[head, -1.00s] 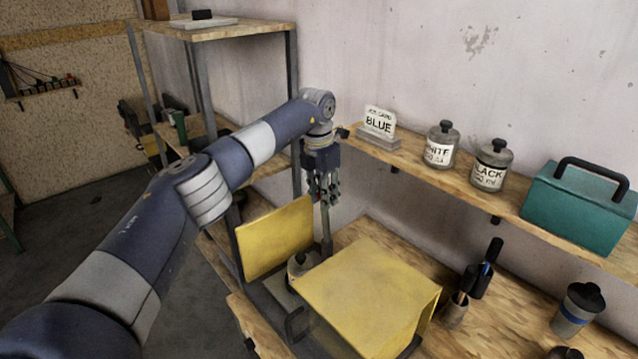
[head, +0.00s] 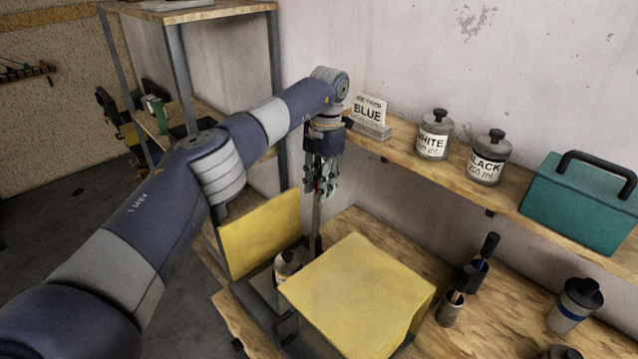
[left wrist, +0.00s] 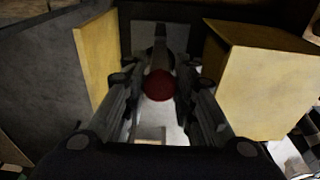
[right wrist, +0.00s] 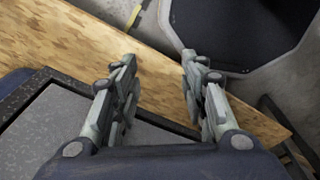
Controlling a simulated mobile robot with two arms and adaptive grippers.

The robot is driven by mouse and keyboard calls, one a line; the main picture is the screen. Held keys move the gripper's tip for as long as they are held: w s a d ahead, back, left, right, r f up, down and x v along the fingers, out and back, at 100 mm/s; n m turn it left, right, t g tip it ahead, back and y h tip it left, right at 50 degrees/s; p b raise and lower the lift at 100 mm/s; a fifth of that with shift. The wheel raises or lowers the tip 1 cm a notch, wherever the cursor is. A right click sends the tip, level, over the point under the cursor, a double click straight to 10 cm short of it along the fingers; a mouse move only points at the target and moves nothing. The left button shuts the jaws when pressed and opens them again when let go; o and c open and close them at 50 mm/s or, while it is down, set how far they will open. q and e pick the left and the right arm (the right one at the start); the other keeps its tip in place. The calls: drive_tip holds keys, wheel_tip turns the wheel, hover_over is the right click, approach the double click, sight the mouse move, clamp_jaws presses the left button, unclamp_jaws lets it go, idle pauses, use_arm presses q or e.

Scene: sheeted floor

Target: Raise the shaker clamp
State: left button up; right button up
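The shaker is a yellow-panelled machine with a box-like housing (head: 355,290) and an upright yellow panel (head: 260,235) beside it. A vertical metal post (head: 316,225) rises between them. A container with a dark and pale top (head: 287,263) sits low in the gap. My left gripper (head: 319,190) points down above this gap. In the left wrist view, a red round knob (left wrist: 159,85) lies between the fingers of my left gripper (left wrist: 155,78), which look apart, with narrow gaps beside the knob. My right gripper (right wrist: 158,68) is open and empty, away from the shaker.
A wooden shelf (head: 402,145) holds a BLUE label card (head: 368,111), WHITE (head: 434,137) and BLACK (head: 490,158) jars and a teal toolbox (head: 583,205). A brush cup (head: 450,312) and a grey lidded cup (head: 574,306) stand right of the housing. A metal shelf rack is at left.

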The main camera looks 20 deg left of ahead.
use_arm(q)
drive_tip(key=shift+o, duration=1.4)
drive_tip(key=shift+w+f, duration=0.1)
drive_tip(key=shift+w, duration=0.1)
use_arm(e)
drive_tip(key=shift+w, duration=0.15)
drive_tip(key=shift+w+d, duration=0.1)
drive_tip(key=shift+w, duration=0.1)
use_arm(q)
drive_tip(key=r, duration=0.7)
drive_tip(key=shift+w+d+r, duration=0.2)
drive_tip(key=shift+w+r, duration=0.05)
drive_tip(key=shift+w, duration=0.1)
use_arm(e)
drive_tip(key=shift+s, duration=0.1)
